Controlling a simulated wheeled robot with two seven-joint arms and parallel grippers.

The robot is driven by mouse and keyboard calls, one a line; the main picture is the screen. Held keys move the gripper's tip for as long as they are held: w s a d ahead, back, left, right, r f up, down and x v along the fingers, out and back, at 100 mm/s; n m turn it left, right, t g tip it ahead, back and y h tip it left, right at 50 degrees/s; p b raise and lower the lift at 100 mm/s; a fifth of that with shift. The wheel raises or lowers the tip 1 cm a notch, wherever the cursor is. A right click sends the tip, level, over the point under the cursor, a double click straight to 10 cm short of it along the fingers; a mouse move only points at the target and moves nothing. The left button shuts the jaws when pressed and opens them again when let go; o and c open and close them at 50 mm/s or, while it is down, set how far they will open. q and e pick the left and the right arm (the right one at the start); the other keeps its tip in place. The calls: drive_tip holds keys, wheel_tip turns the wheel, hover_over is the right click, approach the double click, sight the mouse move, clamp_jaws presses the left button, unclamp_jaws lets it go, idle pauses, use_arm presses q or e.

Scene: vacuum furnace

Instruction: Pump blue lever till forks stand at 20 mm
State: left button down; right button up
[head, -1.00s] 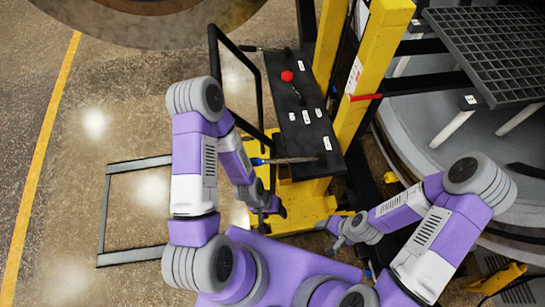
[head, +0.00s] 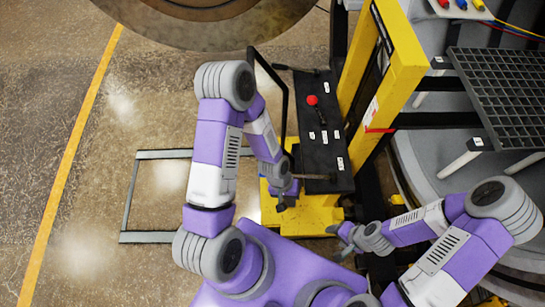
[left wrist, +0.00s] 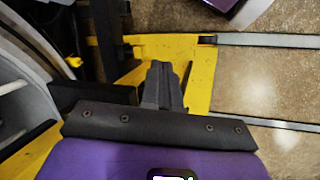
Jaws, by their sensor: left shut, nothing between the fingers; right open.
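The pump lever (head: 312,177) shows as a thin bar along the near end of the black panel. Its blue end is hidden, apparently behind my left forearm. My left gripper (head: 282,205) is shut and empty, low beside the yellow base and apart from the visible bar. In the left wrist view its closed fingers (left wrist: 163,84) point at the yellow base, with no lever between them. My right gripper (head: 334,230) is open and empty, right of the yellow base.
The black panel (head: 322,150) carries white labels and a red knob (head: 312,100). A yellow mast (head: 385,75) with a red mark (head: 379,130) stands right of it. A black frame (head: 270,75) rises at left. A dark grating (head: 505,95) is at right.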

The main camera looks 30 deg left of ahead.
use_arm(q)
drive_tip(key=w+a+r+n+g+y+p, duration=0.1)
drive_tip(key=w+a+r, duration=0.3)
drive_tip(key=r, duration=0.7)
drive_tip(key=w+a+r+n+g+y+p, duration=0.1)
drive_tip(key=w+a+r+n+y, duration=0.1)
drive_tip(key=r, duration=1)
drive_tip(key=w+a+y, duration=0.1)
drive_tip(key=w+y, duration=0.1)
drive_tip(key=shift+w+a+r+g+y+p, duration=0.2)
drive_tip(key=shift+a+r+g+y+p, duration=0.1)
drive_tip(key=shift+a+g+p, duration=0.1)
use_arm(e)
wheel_tip(320, 180, up, 4)
drive_tip(key=shift+f, duration=0.1)
use_arm(q)
drive_tip(key=x, duration=1.4)
drive_tip(key=shift+d+f+b, duration=0.1)
drive_tip(key=shift+b, duration=0.3)
use_arm(e)
drive_tip(key=shift+f, duration=0.3)
use_arm(q)
drive_tip(key=shift+f, duration=0.1)
use_arm(e)
drive_tip(key=shift+f, duration=0.15)
